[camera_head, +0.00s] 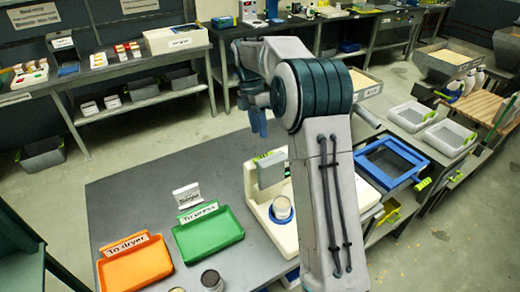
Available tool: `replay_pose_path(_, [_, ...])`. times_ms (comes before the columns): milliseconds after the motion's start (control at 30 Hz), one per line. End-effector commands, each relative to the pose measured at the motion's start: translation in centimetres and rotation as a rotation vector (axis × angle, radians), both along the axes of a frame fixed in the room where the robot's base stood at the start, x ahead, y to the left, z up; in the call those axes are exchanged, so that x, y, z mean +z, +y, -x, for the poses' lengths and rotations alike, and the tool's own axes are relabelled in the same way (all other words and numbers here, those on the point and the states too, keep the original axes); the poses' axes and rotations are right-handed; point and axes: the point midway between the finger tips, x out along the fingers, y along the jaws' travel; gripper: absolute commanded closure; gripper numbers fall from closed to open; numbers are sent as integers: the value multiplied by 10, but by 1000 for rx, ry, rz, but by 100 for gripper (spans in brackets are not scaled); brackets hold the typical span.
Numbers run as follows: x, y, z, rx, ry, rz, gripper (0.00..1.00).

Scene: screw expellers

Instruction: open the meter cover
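The meter is a cream-white device (258,207) on the grey bench, partly hidden behind my arm. A grey block with a green edge (270,170), which may be its cover or a display, stands at its back. A round cup-like part with a blue rim (281,209) shows at its front. I cannot tell whether the cover is open or shut. My gripper (258,122) has blue fingers pointing down. In the picture it appears above and behind the meter, apart from it. Whether its fingers are open or shut is unclear, and I see nothing held.
An orange tray (136,268) and a green tray (208,236) lie left of the meter, with a small sign (187,196) behind. A dark round container (211,280) stands at the front. A blue-framed tray (391,163) lies to the right. The bench's back left is clear.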

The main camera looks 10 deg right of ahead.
Motion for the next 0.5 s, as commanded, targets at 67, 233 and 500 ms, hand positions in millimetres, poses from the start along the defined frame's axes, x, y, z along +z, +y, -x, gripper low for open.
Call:
replay_pose_path(67, [-15, -2, 5, -1, 4, 1, 66])
replay_pose_path(233, [-44, -4, 13, -1, 3, 0, 66])
replay_pose_path(500, [-69, -6, 20, -1, 1, 1, 66])
